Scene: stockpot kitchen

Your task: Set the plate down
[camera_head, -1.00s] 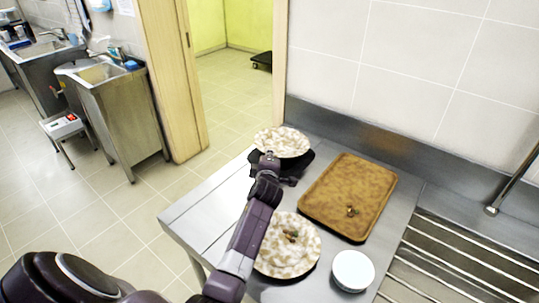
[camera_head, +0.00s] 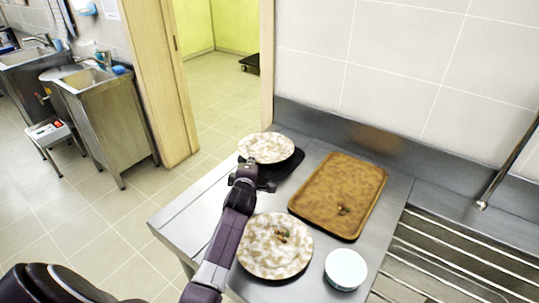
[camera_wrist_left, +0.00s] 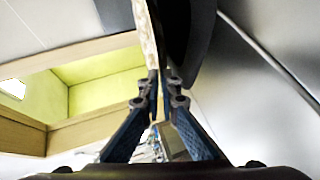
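A white plate with a brown mottled pattern (camera_head: 266,147) is at the far left corner of the steel table (camera_head: 190,209). My left gripper (camera_head: 248,170) is at its near rim. In the left wrist view, the fingertips (camera_wrist_left: 161,80) are closed on the plate's thin edge (camera_wrist_left: 148,38). The plate looks roughly level, with a dark shadow beside and under it. I cannot tell whether its underside touches the table. The right gripper is not in view.
A second mottled plate with food scraps (camera_head: 275,246) is nearer on the table. A brown tray (camera_head: 335,190) with a scrap on it lies to the right. A white bowl (camera_head: 345,269) stands near the front, beside a slatted steel drainer (camera_head: 440,255). A wall stands behind.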

